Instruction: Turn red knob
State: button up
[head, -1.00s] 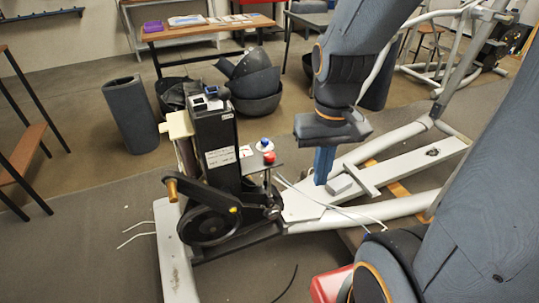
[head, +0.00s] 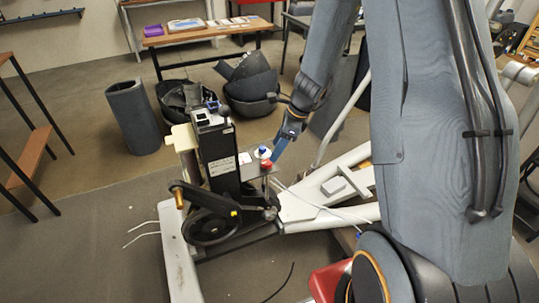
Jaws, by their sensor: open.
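The small red knob (head: 267,164) sits on top of a thin post on the elliptical machine, right of the tall black housing (head: 216,150). A white and blue knob (head: 262,152) stands just behind it. My gripper (head: 275,159) reaches in from the upper right, its blue fingers slanting down and left. The fingertips are right beside the red knob; whether they touch it cannot be told. The gap between the fingers is hard to see from this angle, and nothing shows held in them.
The machine's grey frame (head: 297,207) and a black flywheel (head: 208,226) with a crank lie around the post. A thin white cable (head: 330,209) runs to the right. A wooden table (head: 205,33) and black bins (head: 252,100) stand behind.

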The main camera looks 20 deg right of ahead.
aim_at(267, 162)
jog(key=shift+w+a+f+m+p, duration=0.15)
jog(key=shift+w+a+f+m, duration=0.3)
jog(key=shift+f, duration=1.05)
jog(key=shift+w+a+f+m+p, duration=0.15)
jog(key=shift+w+f+m, duration=0.35)
jog(key=shift+w+f, duration=0.7)
jog(key=shift+w+a+f+m+p, duration=0.1)
jog(key=shift+w+a+f+m, duration=0.3)
jog(key=shift+f, duration=1.4)
jog(key=shift+d, duration=0.15)
jog(key=c, duration=1)
jog(key=shift+c, duration=0.2)
